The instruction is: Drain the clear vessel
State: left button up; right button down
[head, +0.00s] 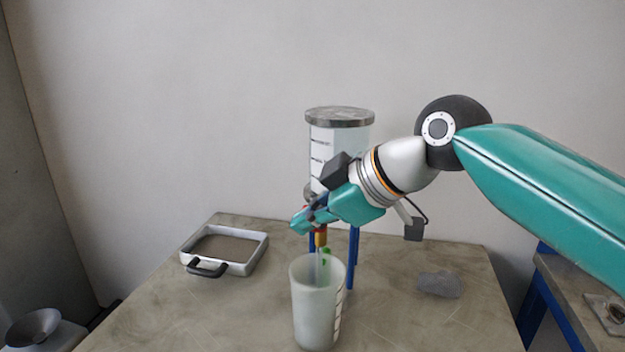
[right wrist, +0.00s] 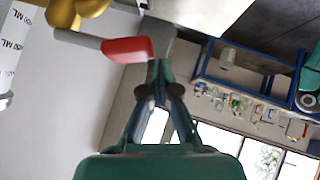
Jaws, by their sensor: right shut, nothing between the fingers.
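The clear vessel (head: 338,133), with graduation marks and a grey lid, stands on blue legs at the back of the table. Its lower part is hidden behind my right gripper (head: 298,226). A brass valve (right wrist: 76,10) shows in the right wrist view, with a lever ending in a red grip (right wrist: 127,50). My right gripper is shut and empty, its fingertips (right wrist: 160,72) just beside the end of the red grip; I cannot tell if they touch. A translucent beaker (head: 316,310) stands upright below the outlet. The liquid level is unclear. My left gripper is not in view.
A grey square tray (head: 262,252) with a dark handle lies on the table at left. A flat grey piece (head: 440,285) lies at right. A side table (head: 590,285) stands beyond the right edge. The table's front left is clear.

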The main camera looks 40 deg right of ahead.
jog(key=shift+f, duration=0.25)
dwell(0.7)
jog(key=s+d+r+p, duration=0.1)
jog(key=s+r+p, duration=0.3)
jog(key=s+r, duration=0.4)
notch_tip(320, 180, up, 2)
jog(key=shift+s+r, duration=0.2)
jog(key=shift+d, duration=0.1)
dwell(0.3)
